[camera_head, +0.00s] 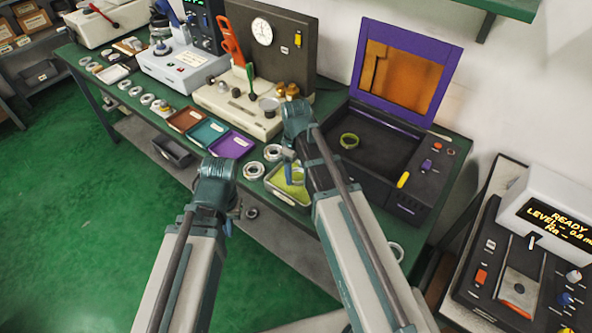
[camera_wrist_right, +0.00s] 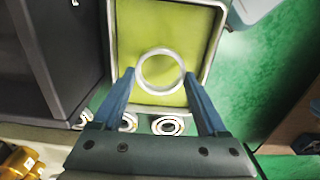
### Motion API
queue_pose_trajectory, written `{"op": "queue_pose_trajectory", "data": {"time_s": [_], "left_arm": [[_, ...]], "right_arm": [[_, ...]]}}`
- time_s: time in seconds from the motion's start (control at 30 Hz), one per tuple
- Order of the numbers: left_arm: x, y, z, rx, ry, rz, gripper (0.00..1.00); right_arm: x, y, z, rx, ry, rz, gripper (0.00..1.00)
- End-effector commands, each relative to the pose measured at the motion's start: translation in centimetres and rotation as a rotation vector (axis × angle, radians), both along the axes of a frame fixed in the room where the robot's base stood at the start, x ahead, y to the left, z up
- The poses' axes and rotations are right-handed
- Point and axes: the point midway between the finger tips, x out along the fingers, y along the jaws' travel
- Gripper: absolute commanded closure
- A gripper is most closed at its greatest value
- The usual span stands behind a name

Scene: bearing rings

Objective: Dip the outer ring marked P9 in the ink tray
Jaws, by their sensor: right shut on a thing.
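A pale metal ring (camera_wrist_right: 161,91) is between the two blue fingers of my right gripper (camera_wrist_right: 160,76) in the right wrist view. The gripper is shut on it. The ring is over the yellow-green floor of the ink tray (camera_wrist_right: 185,25); I cannot tell whether it touches the ink. No P9 mark is readable. In the head view the tray (camera_head: 278,183) sits at the bench's front edge, partly hidden by my right arm and gripper (camera_head: 292,168). My left gripper (camera_head: 232,222) hangs in front of the bench, away from the tray; its fingers are mostly hidden.
Two rings (camera_head: 253,170) and (camera_head: 273,152) lie left of the tray. Purple (camera_head: 231,145), teal and brown trays stand further left. More rings lie along the bench.

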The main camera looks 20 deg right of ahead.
Motion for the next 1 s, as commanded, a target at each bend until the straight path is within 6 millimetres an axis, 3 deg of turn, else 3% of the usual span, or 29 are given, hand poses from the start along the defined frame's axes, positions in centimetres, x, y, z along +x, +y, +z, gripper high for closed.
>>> {"op": "queue_pose_trajectory", "data": {"time_s": [1.0], "left_arm": [[0.0,0.0,-2.6,0.0,0.0,0.0,1.0]], "right_arm": [[0.0,0.0,-2.6,0.0,0.0,0.0,0.84]]}}
